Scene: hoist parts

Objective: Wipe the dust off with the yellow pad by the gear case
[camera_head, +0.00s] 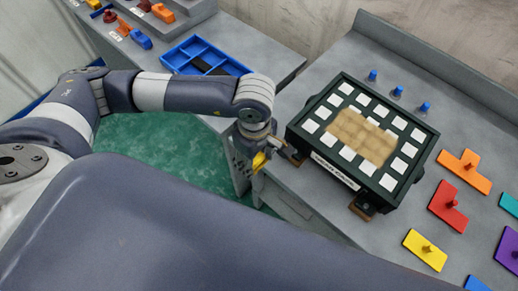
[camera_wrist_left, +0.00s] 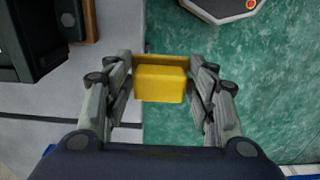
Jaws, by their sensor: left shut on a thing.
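My left gripper (camera_head: 263,156) is shut on a yellow pad (camera_head: 259,161), just left of the gear case and beyond the table's front edge. In the left wrist view the yellow pad (camera_wrist_left: 160,84) sits between the two fingers, above the green floor and the table's edge. The gear case (camera_head: 317,158) is a dark box with white squares on top and a label on its front. A brown patch of dust (camera_head: 363,137) covers the middle of its top. The pad is apart from the dust. My right gripper is not in view.
Blue knobs (camera_head: 397,91) stand behind the gear case. Coloured flat pieces, including a red one (camera_head: 447,206) and a yellow one (camera_head: 424,250), lie to its right. A blue divided tray (camera_head: 207,56) sits on the table at the back left. Green floor (camera_head: 150,150) shows between the tables.

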